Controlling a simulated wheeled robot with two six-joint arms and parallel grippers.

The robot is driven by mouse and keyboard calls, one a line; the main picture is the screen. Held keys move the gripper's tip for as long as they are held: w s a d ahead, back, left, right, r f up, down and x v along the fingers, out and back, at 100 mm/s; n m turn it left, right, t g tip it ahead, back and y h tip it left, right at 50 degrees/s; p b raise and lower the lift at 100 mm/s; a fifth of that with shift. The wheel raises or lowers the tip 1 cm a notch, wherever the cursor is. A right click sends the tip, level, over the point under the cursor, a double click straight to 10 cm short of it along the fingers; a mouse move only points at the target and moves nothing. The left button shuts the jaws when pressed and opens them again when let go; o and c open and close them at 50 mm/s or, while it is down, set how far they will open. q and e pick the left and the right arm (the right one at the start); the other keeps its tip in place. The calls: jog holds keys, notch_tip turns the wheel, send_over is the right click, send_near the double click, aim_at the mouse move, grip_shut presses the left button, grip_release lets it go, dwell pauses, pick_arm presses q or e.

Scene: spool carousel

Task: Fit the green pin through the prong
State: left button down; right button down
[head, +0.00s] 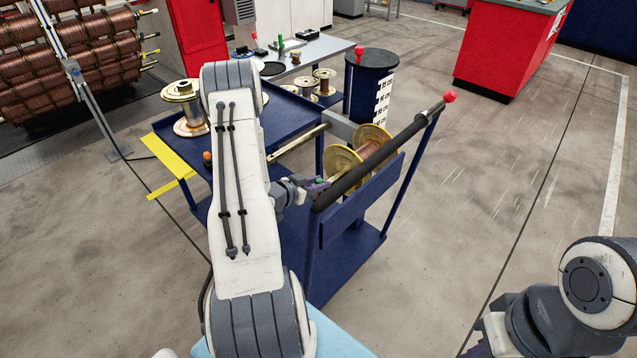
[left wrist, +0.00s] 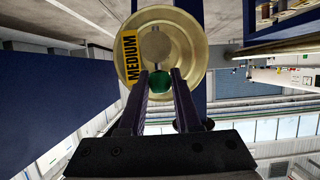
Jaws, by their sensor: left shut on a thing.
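In the left wrist view, the green pin (left wrist: 161,82) sits between the fingertips of my left gripper (left wrist: 160,78), which is shut on it. Just beyond it is the flange of a brass-coloured spool (left wrist: 188,52) with a yellow MEDIUM label. A round grey end (left wrist: 155,46), perhaps the prong's tip, shows at the spool's hub; the pin appears just below it in the picture. In the head view my left gripper (head: 318,184) is beside the near flange of the copper-wound spool (head: 343,163). The pin's far end and any hole are hidden.
A blue cart (head: 300,222) bears a black padded bar (head: 385,152) with a red knob, close to my left gripper. Another spool (head: 182,92) stands on the cart's left. A black-topped drum (head: 373,60) stands behind.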

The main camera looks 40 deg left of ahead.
aim_at(319, 180)
pick_arm(q)
jog(key=shift+r+p, duration=1.45)
jog(key=shift+r, duration=0.6)
jog(key=shift+f+b, duration=2)
jog(key=shift+f, duration=0.5)
jog(key=c, duration=0.5)
grip_release()
jog(key=shift+s, duration=0.1)
jog(key=v, duration=1)
jog(key=shift+s+r, duration=0.1)
jog(key=shift+c, duration=0.5)
